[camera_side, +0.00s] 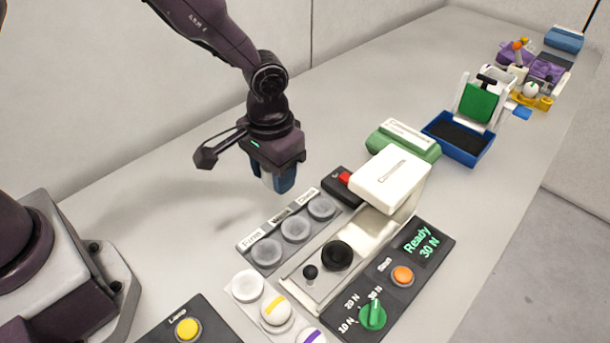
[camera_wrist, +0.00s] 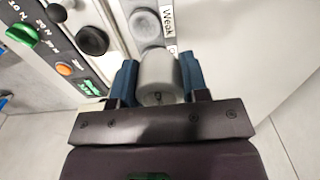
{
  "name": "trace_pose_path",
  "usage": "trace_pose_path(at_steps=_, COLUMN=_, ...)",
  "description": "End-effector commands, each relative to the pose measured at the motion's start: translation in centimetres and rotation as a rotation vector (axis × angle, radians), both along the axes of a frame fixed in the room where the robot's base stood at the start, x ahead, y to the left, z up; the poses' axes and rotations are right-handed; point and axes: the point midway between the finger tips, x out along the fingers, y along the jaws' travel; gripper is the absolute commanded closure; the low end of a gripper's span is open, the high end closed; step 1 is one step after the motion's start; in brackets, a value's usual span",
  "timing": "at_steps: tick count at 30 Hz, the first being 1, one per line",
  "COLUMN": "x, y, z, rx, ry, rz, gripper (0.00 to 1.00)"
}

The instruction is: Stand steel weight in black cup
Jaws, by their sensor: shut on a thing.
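My gripper (camera_side: 276,181) is shut on a grey cylinder, the steel weight (camera_wrist: 159,78), and holds it up in the air behind the row of grey round places. In the wrist view the weight sits between my two blue fingers, its end face towards the camera. In the side view my fingers mostly hide it. The black cup (camera_side: 337,255) is the larger black round piece on the pale device, in front and to the right of my gripper. It also shows at upper left in the wrist view (camera_wrist: 92,40). The weight is apart from the cup.
A grey strip with round places (camera_side: 295,229) lies between my gripper and the device. A small black knob (camera_side: 310,272) stands beside the cup, and a white block (camera_side: 390,178) rises behind it. A control panel (camera_side: 403,275) reads "Ready 30 N".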

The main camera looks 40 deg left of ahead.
Motion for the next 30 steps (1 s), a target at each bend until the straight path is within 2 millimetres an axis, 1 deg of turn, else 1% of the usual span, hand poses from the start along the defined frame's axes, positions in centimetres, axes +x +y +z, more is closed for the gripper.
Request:
trace_pose_path(at_steps=1, x=-1.0, y=0.4, z=0.6, rx=0.0, ry=-0.003, rz=0.001, gripper=0.84)
trace_pose_path(at_steps=3, x=-2.1, y=0.7, z=1.1, rx=-0.001, ry=-0.003, rz=0.001, gripper=0.84)
trace_pose_path(at_steps=8, x=-3.8, y=1.2, z=1.8, rx=0.0, ry=-0.002, rz=-0.002, gripper=0.84)
trace_pose_path(at_steps=11, x=-4.7, y=0.7, z=1.5, rx=0.002, ry=0.012, rz=-0.025, gripper=0.84)
trace_pose_path(at_steps=12, x=-5.0, y=0.1, z=1.1, rx=0.005, ry=0.023, rz=-0.043, gripper=0.84)
trace_pose_path(at_steps=14, x=-4.8, y=-1.3, z=0.4, rx=0.005, ry=0.031, rz=-0.074, gripper=0.84)
trace_pose_path(at_steps=15, x=-4.4, y=-2.4, z=-0.1, rx=0.005, ry=0.034, rz=-0.094, gripper=0.84)
trace_pose_path(at_steps=21, x=-1.5, y=-8.8, z=-2.2, rx=0.007, ry=0.028, rz=-0.118, gripper=0.84)
trace_pose_path(at_steps=24, x=-0.2, y=-11.1, z=-2.7, rx=0.006, ry=0.018, rz=-0.099, gripper=0.84)
trace_pose_path(at_steps=27, x=1.0, y=-12.4, z=-2.6, rx=0.003, ry=0.006, rz=-0.066, gripper=0.84)
trace_pose_path(at_steps=30, x=2.0, y=-12.8, z=-1.9, rx=-0.004, ry=-0.008, rz=-0.026, gripper=0.84)
